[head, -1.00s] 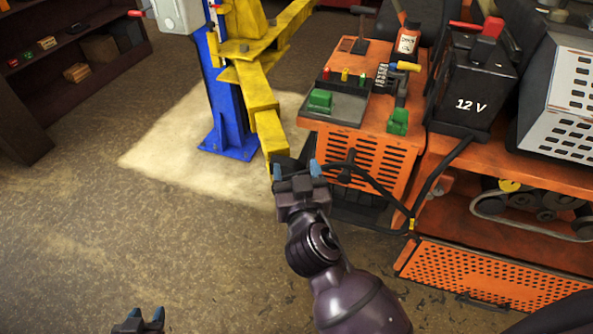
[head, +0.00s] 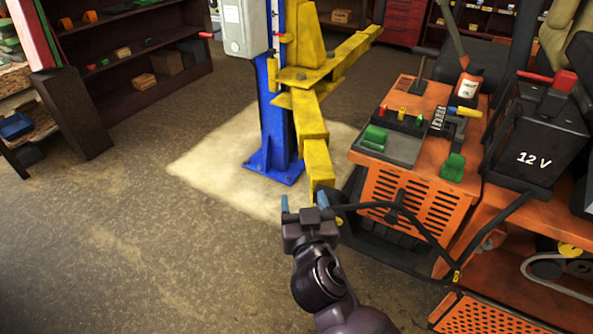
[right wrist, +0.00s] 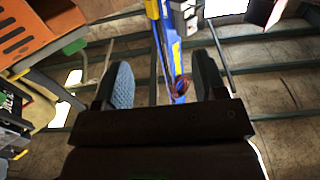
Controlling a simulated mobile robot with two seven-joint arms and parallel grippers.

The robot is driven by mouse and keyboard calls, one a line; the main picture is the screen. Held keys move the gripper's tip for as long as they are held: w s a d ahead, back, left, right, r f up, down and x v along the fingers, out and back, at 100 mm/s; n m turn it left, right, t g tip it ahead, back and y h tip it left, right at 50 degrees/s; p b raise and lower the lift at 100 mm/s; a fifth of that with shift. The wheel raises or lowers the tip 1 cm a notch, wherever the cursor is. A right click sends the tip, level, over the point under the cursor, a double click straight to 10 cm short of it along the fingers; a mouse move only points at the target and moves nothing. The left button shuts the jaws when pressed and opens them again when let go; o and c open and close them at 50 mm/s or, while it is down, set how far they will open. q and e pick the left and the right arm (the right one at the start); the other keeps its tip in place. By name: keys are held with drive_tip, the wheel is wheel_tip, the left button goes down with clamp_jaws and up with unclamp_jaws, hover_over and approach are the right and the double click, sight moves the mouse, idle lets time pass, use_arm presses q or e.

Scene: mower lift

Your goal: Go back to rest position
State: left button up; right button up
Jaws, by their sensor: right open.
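My right gripper (head: 304,203) is in the lower middle of the head view, open and empty, with its blue-tipped fingers apart. In the picture it sits just below the end of the yellow lift arm (head: 314,150); I cannot tell whether they touch. In the right wrist view its two fingers (right wrist: 164,85) stand apart with nothing gripped between them. The blue lift post (head: 272,110) stands on the floor behind, and a blue and yellow post (right wrist: 163,40) shows beyond the fingers in the right wrist view. My left gripper is not in view.
The orange mower body (head: 410,185) with a black cable is close on the right, with a 12 V battery (head: 535,140). A dark shelf (head: 130,60) stands at the back left. The floor (head: 130,260) at left is clear.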

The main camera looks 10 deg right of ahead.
drive_tip(key=s+d+f+g, duration=0.2)
drive_tip(key=s+d+f, duration=0.3)
drive_tip(key=d+f, duration=0.4)
drive_tip(key=s+d+f+n+g, duration=0.1)
drive_tip(key=s+d+f+g, duration=0.2)
drive_tip(key=s+d+f, duration=0.3)
wheel_tip(320, 180, down, 4)
drive_tip(key=d, duration=0.2)
drive_tip(key=shift+d+r+y, duration=0.2)
drive_tip(key=shift+d+y, duration=0.1)
drive_tip(key=shift+d, duration=0.05)
drive_tip(key=shift+g+h, duration=0.4)
drive_tip(key=shift+g, duration=0.2)
drive_tip(key=s+d+f, duration=0.2)
drive_tip(key=s, duration=0.1)
drive_tip(key=s+d+f, duration=0.1)
drive_tip(key=s, duration=0.1)
drive_tip(key=shift+s, duration=0.15)
drive_tip(key=shift+c, duration=0.2)
